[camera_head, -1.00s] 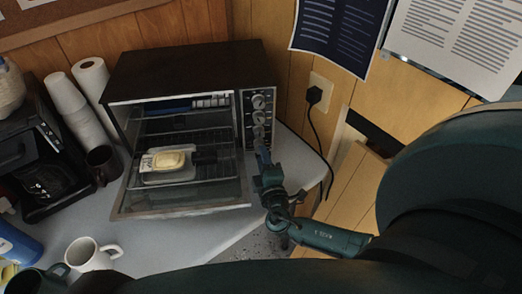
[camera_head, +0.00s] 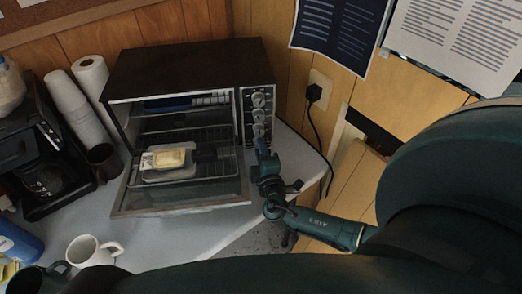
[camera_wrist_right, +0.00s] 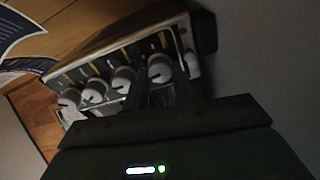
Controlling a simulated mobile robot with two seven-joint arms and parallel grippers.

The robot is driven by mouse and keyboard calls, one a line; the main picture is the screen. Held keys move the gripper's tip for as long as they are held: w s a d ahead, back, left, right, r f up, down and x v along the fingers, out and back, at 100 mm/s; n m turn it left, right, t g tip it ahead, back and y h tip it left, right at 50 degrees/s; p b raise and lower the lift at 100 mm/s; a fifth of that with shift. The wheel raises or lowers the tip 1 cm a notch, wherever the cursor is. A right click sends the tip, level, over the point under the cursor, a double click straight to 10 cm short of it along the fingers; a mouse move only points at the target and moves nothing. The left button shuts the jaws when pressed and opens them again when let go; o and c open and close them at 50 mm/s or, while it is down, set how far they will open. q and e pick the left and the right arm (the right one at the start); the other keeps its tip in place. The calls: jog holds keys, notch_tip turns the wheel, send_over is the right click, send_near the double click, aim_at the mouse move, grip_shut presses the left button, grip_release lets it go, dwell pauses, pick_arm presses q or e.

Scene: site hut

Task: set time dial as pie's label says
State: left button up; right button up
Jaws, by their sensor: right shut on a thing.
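The toaster oven (camera_head: 190,66) stands on the counter with its door down. The pie (camera_head: 168,159), pale in a light tray with a white label, sits inside on the rack; its label is too small to read. The dials run down the oven's right-hand panel (camera_head: 243,100), the top one (camera_head: 258,100) plainly in sight. My right gripper (camera_head: 262,146) is at the panel's lower end and hides the lowest dial there. In the right wrist view it is shut on that end dial (camera_wrist_right: 160,68), with the other dials (camera_wrist_right: 94,91) to the left. Dial markings are unreadable. My left gripper is out of view.
A white mug (camera_head: 90,252) is at the front left. A black cord (camera_head: 318,135) hangs from the wall outlet at right.

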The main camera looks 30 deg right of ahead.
jog(key=shift+f+m+b, duration=0.35)
jog(key=shift+m+b, duration=0.05)
jog(key=shift+b, duration=0.55)
jog(key=shift+r+b, duration=0.1)
jog(key=shift+b, duration=0.25)
jog(key=shift+r+m, duration=0.2)
jog(key=shift+m, duration=0.1)
jog(key=o, duration=0.7)
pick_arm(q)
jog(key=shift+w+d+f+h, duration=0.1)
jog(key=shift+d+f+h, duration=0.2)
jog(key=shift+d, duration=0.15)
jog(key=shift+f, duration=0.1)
pick_arm(e)
jog(key=shift+s, duration=0.15)
jog(key=shift+s+a, duration=0.15)
jog(key=shift+s, duration=0.1)
jog(key=b+v, duration=0.2)
jog(key=v, duration=1)
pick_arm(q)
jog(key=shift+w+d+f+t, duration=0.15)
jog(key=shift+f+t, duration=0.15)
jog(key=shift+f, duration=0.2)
pick_arm(e)
jog(key=shift+s+a, duration=0.1)
jog(key=shift+s, duration=0.1)
